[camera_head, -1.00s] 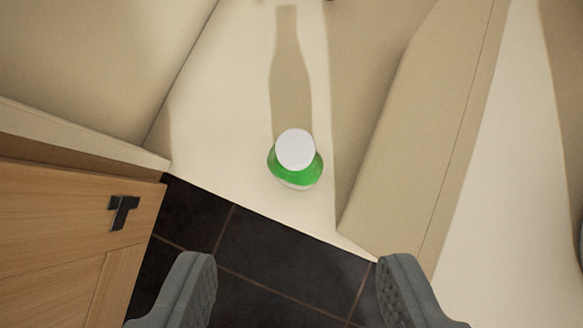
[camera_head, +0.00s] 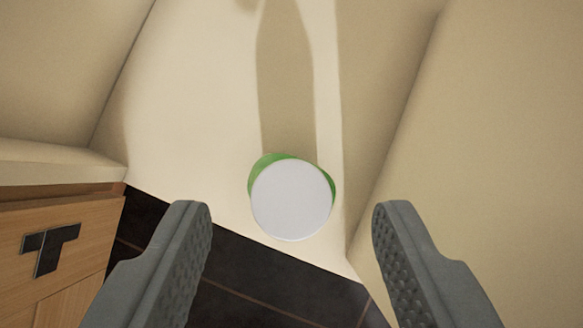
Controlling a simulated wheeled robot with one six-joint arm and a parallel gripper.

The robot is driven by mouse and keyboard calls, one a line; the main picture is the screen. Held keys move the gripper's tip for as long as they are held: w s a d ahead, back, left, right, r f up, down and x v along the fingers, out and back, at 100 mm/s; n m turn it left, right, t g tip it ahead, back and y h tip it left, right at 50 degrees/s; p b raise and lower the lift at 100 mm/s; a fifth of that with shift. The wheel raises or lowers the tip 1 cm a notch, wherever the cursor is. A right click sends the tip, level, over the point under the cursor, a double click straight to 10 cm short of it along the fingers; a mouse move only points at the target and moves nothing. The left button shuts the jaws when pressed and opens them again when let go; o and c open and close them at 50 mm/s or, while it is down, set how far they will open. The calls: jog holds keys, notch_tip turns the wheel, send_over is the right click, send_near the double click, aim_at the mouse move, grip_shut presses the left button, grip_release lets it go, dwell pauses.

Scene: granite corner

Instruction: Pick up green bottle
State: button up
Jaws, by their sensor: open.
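The green bottle (camera_head: 263,164) stands upright on a cream surface near its front edge, seen from above. Its round white cap (camera_head: 291,200) faces me and hides most of the green body. My gripper (camera_head: 292,215) is open and empty. Its two grey fingers lie left and right of the bottle in the picture, with a gap on each side, and do not touch it. How far the fingertips are above or beside the bottle in depth, I cannot tell.
A cream wall or panel (camera_head: 455,140) rises close on the right. A wooden cabinet with a dark handle (camera_head: 50,248) is at the lower left. Dark floor tiles (camera_head: 235,275) lie below the front edge. The cream surface (camera_head: 195,110) is clear behind the bottle, apart from shadow.

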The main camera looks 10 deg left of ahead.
aim_at(291, 214)
jog(key=shift+x, duration=2.85)
grip_shut()
